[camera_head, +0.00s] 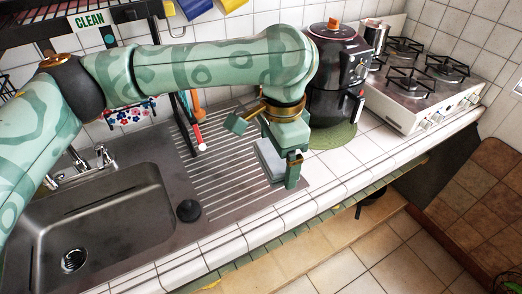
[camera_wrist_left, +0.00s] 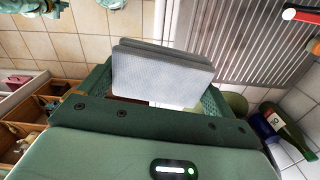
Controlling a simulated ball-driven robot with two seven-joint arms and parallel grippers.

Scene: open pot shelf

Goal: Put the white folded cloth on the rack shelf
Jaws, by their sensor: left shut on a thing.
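The white folded cloth (camera_head: 268,160) looks pale grey-white and is a flat folded block. My left gripper (camera_head: 281,168) is shut on it above the ridged steel drainboard at the counter's front. In the left wrist view the cloth (camera_wrist_left: 160,75) sticks out from between the green fingers (camera_wrist_left: 158,97), its folded layers visible along the upper edge. A dark wire rack shelf (camera_head: 75,14) with a "CLEAN" sign hangs on the wall at the upper left; only part of it shows. My right gripper is in neither view.
A steel sink (camera_head: 95,215) is at the left, with a black stopper (camera_head: 188,210) beside it. A black cooker (camera_head: 335,75) stands on a green mat (camera_head: 333,136), right of my gripper. A gas stove (camera_head: 425,85) is farther right. A wooden shelf (camera_head: 310,240) lies below the counter.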

